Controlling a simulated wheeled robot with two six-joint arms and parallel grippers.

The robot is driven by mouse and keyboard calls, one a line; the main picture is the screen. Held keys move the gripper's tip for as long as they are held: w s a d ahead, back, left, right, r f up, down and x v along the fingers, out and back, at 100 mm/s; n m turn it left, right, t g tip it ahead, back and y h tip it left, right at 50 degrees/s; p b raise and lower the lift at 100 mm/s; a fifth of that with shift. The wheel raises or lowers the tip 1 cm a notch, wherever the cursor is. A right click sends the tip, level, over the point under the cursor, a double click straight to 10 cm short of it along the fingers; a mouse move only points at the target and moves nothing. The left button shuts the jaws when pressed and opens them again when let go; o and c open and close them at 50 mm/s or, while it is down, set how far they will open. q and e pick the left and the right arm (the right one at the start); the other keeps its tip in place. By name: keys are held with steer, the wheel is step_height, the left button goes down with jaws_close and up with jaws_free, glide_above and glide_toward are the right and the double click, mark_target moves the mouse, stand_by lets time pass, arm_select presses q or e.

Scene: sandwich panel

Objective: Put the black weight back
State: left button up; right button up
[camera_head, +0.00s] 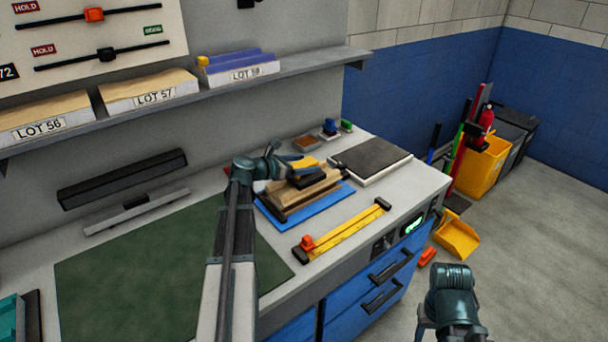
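A black weight (309,181) with a yellow part on top rests on a stack of tan wood panels (312,197). The stack sits on a blue board (274,222) on the worktop. My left gripper (292,168) is at the weight's left side, level with its yellow top. Its fingers are small and partly merge with the weight, so I cannot tell whether they grip it. My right gripper (452,330) is low at the right, in front of the bench and away from the weight. Its fingertips are cut off by the lower edge.
A yellow bar clamp (343,231) lies in front of the stack. A dark slab on a white base (371,157) lies to the right. Small blocks (329,128) stand behind. A shelf (301,65) with labelled lots hangs above. A green mat (130,265) is clear at left.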

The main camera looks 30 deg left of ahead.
mark_target(304, 163)
arm_select(q)
jaws_close()
stand_by(0.3)
steer(key=shift+r, duration=0.1)
step_height(304, 163, up, 4)
steer(key=p, duration=0.3)
steer(key=shift+w+f+p, duration=0.1)
steer(key=shift+f+p, duration=0.15)
steer(key=shift+p, duration=0.1)
steer(key=s+d+r+p, duration=0.1)
steer(key=s+d, duration=0.7)
steer(key=s, duration=0.5)
steer(key=shift+s+d+r, duration=0.15)
steer(key=shift+s+r, duration=0.05)
steer(key=shift+s, duration=0.15)
